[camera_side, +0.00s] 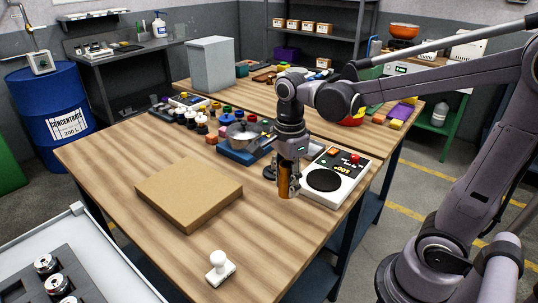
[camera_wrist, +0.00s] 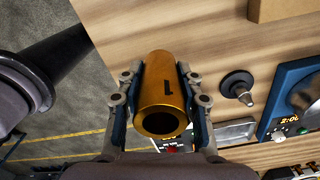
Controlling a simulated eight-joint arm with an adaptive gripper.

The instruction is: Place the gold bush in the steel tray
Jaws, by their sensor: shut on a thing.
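The gold bush (camera_side: 285,186) is a hollow gold-coloured cylinder with a small dark mark on its side. My gripper (camera_side: 289,173) points down and is shut on it, above the right part of the front wooden table. In the wrist view the bush (camera_wrist: 166,85) sits between the two fingers of my gripper (camera_wrist: 159,76), with its open bore facing the camera. I cannot clearly pick out the steel tray. A round steel pan (camera_side: 243,132) stands on a blue scale (camera_side: 237,153), left of my gripper. A grey flat piece (camera_wrist: 232,129) shows in the wrist view; I cannot tell what it is.
A white device (camera_side: 345,166) with a round black plate stands just right of the bush. A small dark knob-like part (camera_wrist: 237,85) lies near the scale. A flat cardboard box (camera_side: 188,193) and a white stamp (camera_side: 219,267) are in front. Several small parts stand behind.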

